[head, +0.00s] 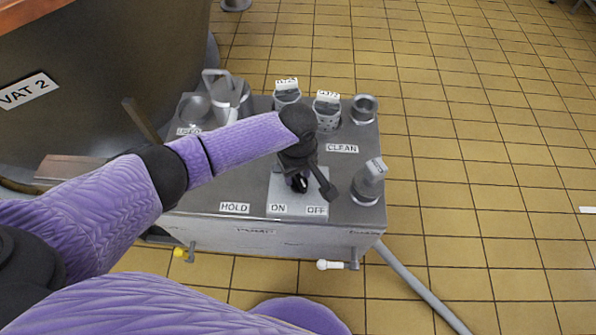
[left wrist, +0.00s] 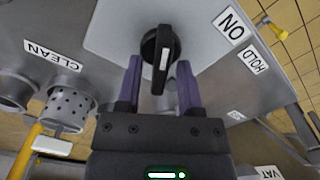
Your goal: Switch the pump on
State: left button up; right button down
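The pump switch is a black rotary knob with a white mark (left wrist: 156,50) on a pale plate (head: 290,197) on top of the steel console. In the head view the ON label (head: 278,208) and the OFF label (head: 316,210) are at the plate's front edge. My left gripper (head: 298,180) is over the plate, pointing down, and hides most of the knob in the head view. In the left wrist view my left gripper (left wrist: 159,75) is open, with one finger on each side of the knob's near end. I cannot tell whether they touch it. My right gripper is not in view.
The console (head: 195,200) also carries a HOLD label (head: 234,208), a CLEAN label (head: 342,147), and several metal cups and holders. A steel jug (head: 228,95) stands at its back left. The tiled floor at right is mostly open.

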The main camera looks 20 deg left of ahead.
pick_arm(q)
grip_shut()
